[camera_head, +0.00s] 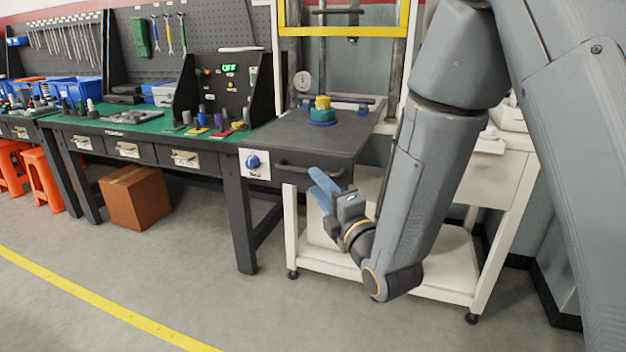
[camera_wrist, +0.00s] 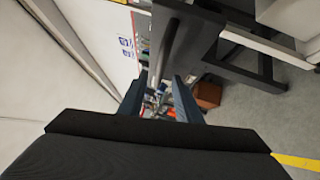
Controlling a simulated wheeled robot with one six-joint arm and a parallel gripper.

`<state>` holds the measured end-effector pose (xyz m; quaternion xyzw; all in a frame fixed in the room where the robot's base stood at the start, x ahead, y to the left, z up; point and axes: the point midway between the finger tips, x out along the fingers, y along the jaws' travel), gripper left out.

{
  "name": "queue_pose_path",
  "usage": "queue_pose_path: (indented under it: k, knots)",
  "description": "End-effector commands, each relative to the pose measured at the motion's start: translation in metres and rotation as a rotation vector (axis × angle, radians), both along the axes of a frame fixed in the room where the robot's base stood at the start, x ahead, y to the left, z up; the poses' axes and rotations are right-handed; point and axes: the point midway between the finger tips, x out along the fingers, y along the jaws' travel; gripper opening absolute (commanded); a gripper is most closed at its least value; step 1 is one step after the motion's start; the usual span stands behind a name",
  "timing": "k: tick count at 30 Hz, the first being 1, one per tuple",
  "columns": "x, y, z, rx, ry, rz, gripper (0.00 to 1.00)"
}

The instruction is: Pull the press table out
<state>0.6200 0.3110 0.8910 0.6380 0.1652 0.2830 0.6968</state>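The press table (camera_head: 335,137) is a dark grey slab under the yellow-framed press in the head view. Its front face carries a dark bar handle (camera_head: 290,169). A blue and yellow part (camera_head: 322,112) stands on top of it. My gripper (camera_head: 318,183) has blue fingers and is just in front of and below the handle's right part. In the wrist view, the fingers of my gripper (camera_wrist: 158,92) are spread apart, and the handle bar (camera_wrist: 163,54) runs ahead between them. Nothing is visibly clamped. I cannot tell whether the fingers touch the handle.
A workbench (camera_head: 150,128) with a green top and drawers stands to the left. A panel with a blue knob (camera_head: 253,162) is beside the handle. A white wheeled frame (camera_head: 325,258) is below the press table. Open floor (camera_head: 180,275) lies in front, with a yellow line.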

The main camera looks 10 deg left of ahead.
Motion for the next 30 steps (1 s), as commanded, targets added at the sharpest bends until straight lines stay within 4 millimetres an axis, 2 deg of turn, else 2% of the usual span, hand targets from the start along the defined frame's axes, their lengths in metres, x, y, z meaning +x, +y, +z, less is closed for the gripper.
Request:
queue_pose_path:
  k: [3, 9, 26, 30]
  knots:
    - [-0.009, -0.007, -0.002, -0.001, 0.001, 0.000, 0.31]
    - [-0.016, -0.012, -0.003, 0.000, 0.000, 0.001, 0.31]
    - [-0.015, -0.012, -0.003, 0.000, 0.000, 0.000, 0.31]
    - [-0.005, -0.028, -0.001, -0.005, -0.001, -0.049, 0.31]
